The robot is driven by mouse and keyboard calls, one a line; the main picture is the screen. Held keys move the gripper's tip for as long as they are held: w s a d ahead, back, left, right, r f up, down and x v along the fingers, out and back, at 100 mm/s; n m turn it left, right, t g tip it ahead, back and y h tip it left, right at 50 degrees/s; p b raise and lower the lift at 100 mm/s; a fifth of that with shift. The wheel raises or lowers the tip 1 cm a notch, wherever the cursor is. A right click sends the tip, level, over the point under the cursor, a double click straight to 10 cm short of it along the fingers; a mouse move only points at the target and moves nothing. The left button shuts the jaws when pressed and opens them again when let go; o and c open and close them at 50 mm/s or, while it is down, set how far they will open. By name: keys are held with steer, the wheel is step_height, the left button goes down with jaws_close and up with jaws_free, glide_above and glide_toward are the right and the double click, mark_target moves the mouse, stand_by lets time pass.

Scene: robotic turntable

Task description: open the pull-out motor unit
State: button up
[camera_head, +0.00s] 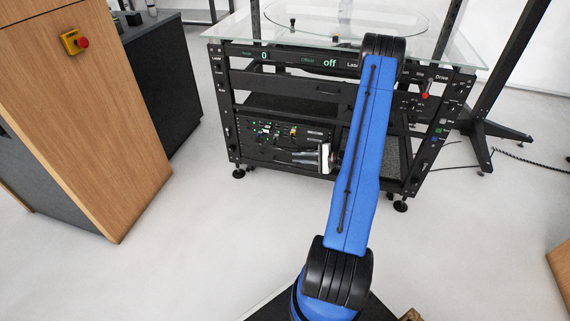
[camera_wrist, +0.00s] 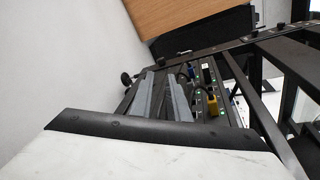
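In the head view a black rack (camera_head: 229,122) with a glass top stands beyond my arm. A flat black drawer-like front (camera_head: 290,84) with a small handle sits below the display strip and looks flush with the frame. Lower down is a panel with plugs and knobs (camera_head: 262,134). None is clearly marked as the motor unit. My gripper (camera_head: 297,155) is in front of the lower panel, right of its plugs. In the wrist view its two grey fingers (camera_wrist: 162,100) stand apart with nothing seen between them. The panel with a yellow plug (camera_wrist: 213,104) lies beyond them. Contact cannot be told.
A wooden cabinet (camera_head: 88,115) with a red emergency button (camera_head: 82,43) stands left. The display (camera_head: 296,58) reads 0 and off. A Drive control panel (camera_head: 432,90) is at the rack's right. The floor left of the rack is clear.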

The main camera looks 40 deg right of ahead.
steer(key=s+d+f+m+t+h, duration=0.2)
steer(key=s+d+f+m+h, duration=0.1)
steer(key=d+f, duration=0.55)
steer(key=x, duration=0.6)
steer(key=f+x, duration=0.1)
steer(key=x, duration=0.5)
steer(key=a+x, duration=0.1)
steer(key=x, duration=0.5)
steer(key=shift+s+a+f, duration=0.1)
steer(key=shift+s+f, duration=0.15)
steer(key=shift+s, duration=0.2)
jaws_close()
